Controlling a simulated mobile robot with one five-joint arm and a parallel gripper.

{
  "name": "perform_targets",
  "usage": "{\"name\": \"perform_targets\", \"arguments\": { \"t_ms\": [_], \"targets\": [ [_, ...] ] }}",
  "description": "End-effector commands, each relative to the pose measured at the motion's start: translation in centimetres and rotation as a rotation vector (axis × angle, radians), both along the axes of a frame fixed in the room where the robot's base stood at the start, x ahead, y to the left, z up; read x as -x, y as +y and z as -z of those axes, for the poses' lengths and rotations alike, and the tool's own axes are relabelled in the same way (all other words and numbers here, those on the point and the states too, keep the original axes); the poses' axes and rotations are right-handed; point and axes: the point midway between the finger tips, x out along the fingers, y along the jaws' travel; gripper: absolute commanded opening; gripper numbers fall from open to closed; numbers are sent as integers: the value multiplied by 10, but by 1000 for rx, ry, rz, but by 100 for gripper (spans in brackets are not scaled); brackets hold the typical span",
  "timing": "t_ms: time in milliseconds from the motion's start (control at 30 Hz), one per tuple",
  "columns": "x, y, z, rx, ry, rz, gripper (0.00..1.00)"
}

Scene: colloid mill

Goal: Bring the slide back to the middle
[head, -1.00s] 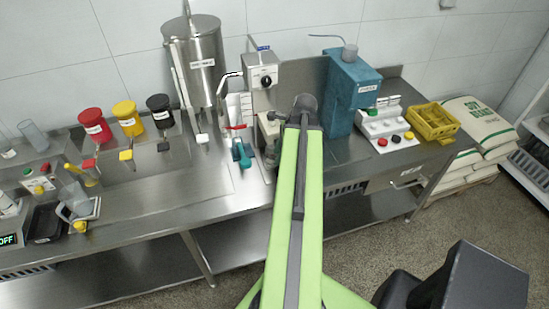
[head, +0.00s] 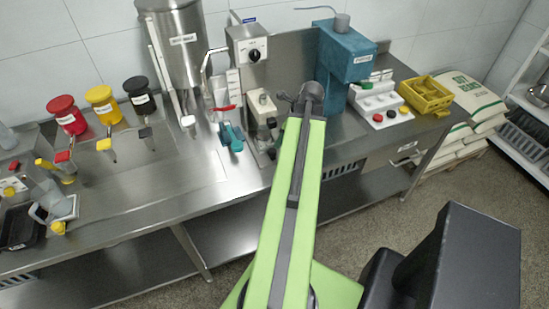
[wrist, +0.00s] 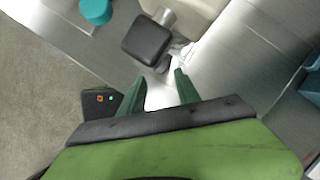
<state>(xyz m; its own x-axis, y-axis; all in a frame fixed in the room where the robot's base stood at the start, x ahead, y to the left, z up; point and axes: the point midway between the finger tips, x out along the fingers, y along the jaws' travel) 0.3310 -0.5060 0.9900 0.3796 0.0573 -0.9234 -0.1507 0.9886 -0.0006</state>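My gripper (wrist: 160,75) shows in the wrist view with two dark green fingers spread apart and nothing between them. A black, rounded square block (wrist: 147,40) lies just beyond the fingertips, apart from them, with a metal cylinder behind it. I cannot tell for sure whether this block belongs to the slide. In the head view, my arm's end covers the gripper, near a small cream unit (head: 261,108) on the steel bench. The blue mill housing (head: 345,52) stands to the right of the arm's end.
A teal handle (head: 231,136) lies left of the cream unit. The grey dial box (head: 248,45) and steel tank (head: 176,50) stand behind. A button panel (head: 380,105) and yellow crate (head: 426,94) are at right.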

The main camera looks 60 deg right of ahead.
Motion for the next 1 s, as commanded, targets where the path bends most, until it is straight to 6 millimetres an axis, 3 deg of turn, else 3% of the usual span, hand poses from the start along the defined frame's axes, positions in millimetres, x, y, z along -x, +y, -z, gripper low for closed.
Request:
{"name": "perform_targets", "arguments": {
  "t_ms": [33,300,767,1000],
  "targets": [
    [-5,1,22,-1,0,-1,39],
    [-23,3,64,-1,0,-1,39],
    [-29,4,71,0,0,1,39],
    [-29,4,71,0,0,1,8]
  ]
}}
